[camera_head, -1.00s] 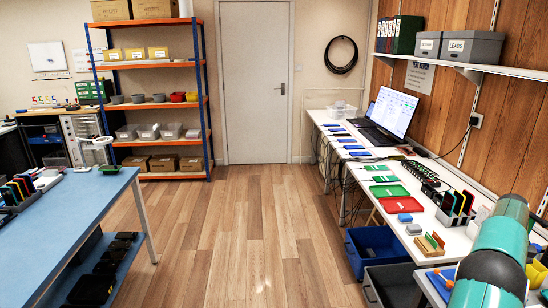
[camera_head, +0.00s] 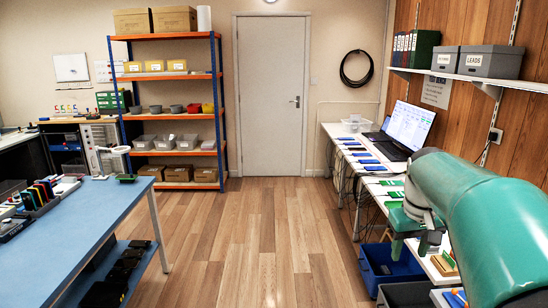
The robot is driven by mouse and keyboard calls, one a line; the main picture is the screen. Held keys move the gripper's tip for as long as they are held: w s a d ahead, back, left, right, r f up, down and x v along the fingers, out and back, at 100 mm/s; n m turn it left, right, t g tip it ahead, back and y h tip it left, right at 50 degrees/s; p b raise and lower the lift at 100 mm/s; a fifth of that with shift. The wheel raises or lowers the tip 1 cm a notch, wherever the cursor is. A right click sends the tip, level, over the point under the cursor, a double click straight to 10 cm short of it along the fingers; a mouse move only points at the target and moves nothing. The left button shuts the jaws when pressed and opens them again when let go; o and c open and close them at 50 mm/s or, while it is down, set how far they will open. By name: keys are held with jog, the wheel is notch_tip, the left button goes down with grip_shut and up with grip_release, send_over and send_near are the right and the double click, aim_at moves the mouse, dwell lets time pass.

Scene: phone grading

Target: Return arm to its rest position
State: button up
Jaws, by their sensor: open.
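My teal arm (camera_head: 490,225) reaches in from the lower right over the right-hand bench. Its end bends down at a pale wrist joint. The arm hides much of the near part of the bench.
The white bench (camera_head: 341,131) holds phones and a laptop (camera_head: 408,127). A blue bin (camera_head: 385,268) and a dark bin (camera_head: 405,294) stand below it. A blue table (camera_head: 95,215) with phone racks is at left. The wooden floor (camera_head: 255,235) between is clear.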

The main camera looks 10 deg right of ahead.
jog(key=s+a+f+t, duration=0.2)
jog(key=s+a, duration=0.5)
jog(key=a, duration=0.4)
jog(key=s+a+f+n+t+y, duration=0.1)
jog(key=s+a+f+t, duration=0.1)
jog(key=s+a, duration=0.5)
jog(key=a, duration=0.5)
jog(key=shift+s+f+n, duration=0.25)
jog(key=shift+s+n, duration=0.05)
jog(key=shift+a, duration=0.1)
jog(key=shift+c, duration=0.2)
jog(key=shift+c, duration=1)
